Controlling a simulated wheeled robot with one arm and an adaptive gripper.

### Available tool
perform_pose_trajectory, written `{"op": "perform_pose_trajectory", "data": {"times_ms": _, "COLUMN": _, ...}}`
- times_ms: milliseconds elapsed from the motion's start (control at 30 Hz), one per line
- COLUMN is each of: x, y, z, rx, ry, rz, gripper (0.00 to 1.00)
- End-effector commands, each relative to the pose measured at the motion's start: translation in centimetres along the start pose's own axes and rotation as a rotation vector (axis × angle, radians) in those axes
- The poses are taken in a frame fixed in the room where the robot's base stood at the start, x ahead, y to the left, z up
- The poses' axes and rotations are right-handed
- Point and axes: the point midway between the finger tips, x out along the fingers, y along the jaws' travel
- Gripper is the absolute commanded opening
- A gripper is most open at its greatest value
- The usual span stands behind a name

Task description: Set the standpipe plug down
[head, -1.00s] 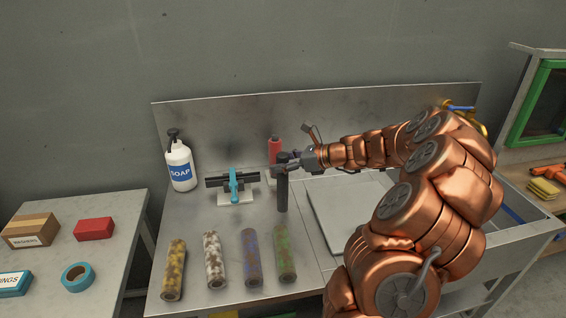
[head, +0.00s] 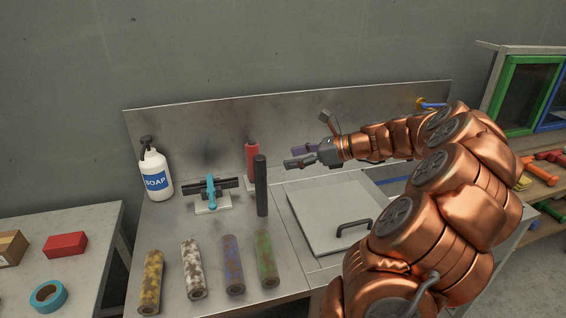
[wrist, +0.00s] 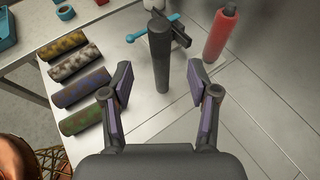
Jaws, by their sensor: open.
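The standpipe plug, a dark grey upright cylinder (head: 261,186), stands on the metal bench between the blue-handled fixture and the flat lidded panel. It also shows in the wrist view (wrist: 159,60), upright beyond my fingertips. My gripper (head: 300,157) is open and empty, to the right of the plug in the head view. In the wrist view my gripper (wrist: 164,88) has its two fingers spread wide, with the plug's lower part showing between and ahead of them. They appear apart from it.
A red bottle (head: 251,165) stands just behind the plug. The blue-handled fixture (head: 211,194) and soap bottle (head: 156,175) are left. Several mottled cylinders, including a yellow one (head: 150,282), lie in front. A panel with a black handle (head: 322,220) lies right.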

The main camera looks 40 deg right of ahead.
Motion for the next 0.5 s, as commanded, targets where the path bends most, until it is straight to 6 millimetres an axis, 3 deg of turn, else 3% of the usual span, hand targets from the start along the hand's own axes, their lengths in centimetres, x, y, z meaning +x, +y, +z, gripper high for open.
{"op": "perform_pose_trajectory", "data": {"times_ms": 333, "x": -0.6, "y": 0.3, "z": 0.1, "rx": -0.008, "ry": 0.005, "rz": 0.007, "gripper": 0.6}}
{"op": "perform_pose_trajectory", "data": {"times_ms": 433, "x": 0.9, "y": 2.1, "z": 0.8, "rx": -0.069, "ry": 0.03, "rz": 0.053, "gripper": 0.6}}
{"op": "perform_pose_trajectory", "data": {"times_ms": 500, "x": 2.7, "y": 4.8, "z": 1.6, "rx": -0.16, "ry": 0.064, "rz": 0.117, "gripper": 0.6}}
